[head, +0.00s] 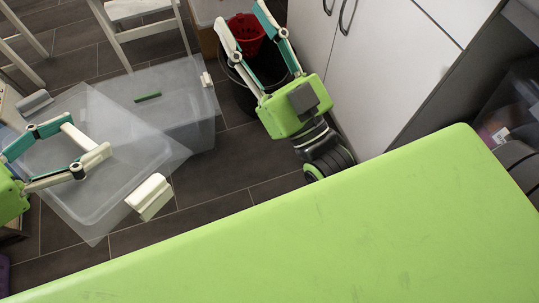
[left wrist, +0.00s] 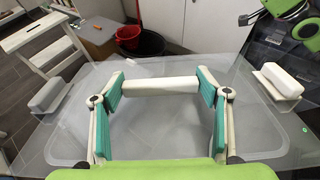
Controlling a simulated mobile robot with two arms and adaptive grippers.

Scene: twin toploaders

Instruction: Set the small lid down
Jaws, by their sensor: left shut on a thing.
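The small lid (head: 115,185) is a clear, translucent sheet with a rounded raised rim, a white bar handle in its middle and white clips on two sides. My left gripper (head: 85,138) is shut on the bar handle (left wrist: 160,86), one finger at each end, and the lid also shows in the left wrist view (left wrist: 160,125). In the head view the lid overlaps a clear box (head: 195,125) on the floor; a gap between them cannot be judged. My right gripper (head: 242,18) is open, its fingers spread around the red bucket in the picture.
A red bucket (head: 246,30) shows with a black bin (head: 243,95) near the white cabinet (head: 385,65). A small green piece (head: 148,97) shows at the clear box. A white stool (head: 145,12) stands behind. The dark tiled floor (head: 225,180) is bare in front.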

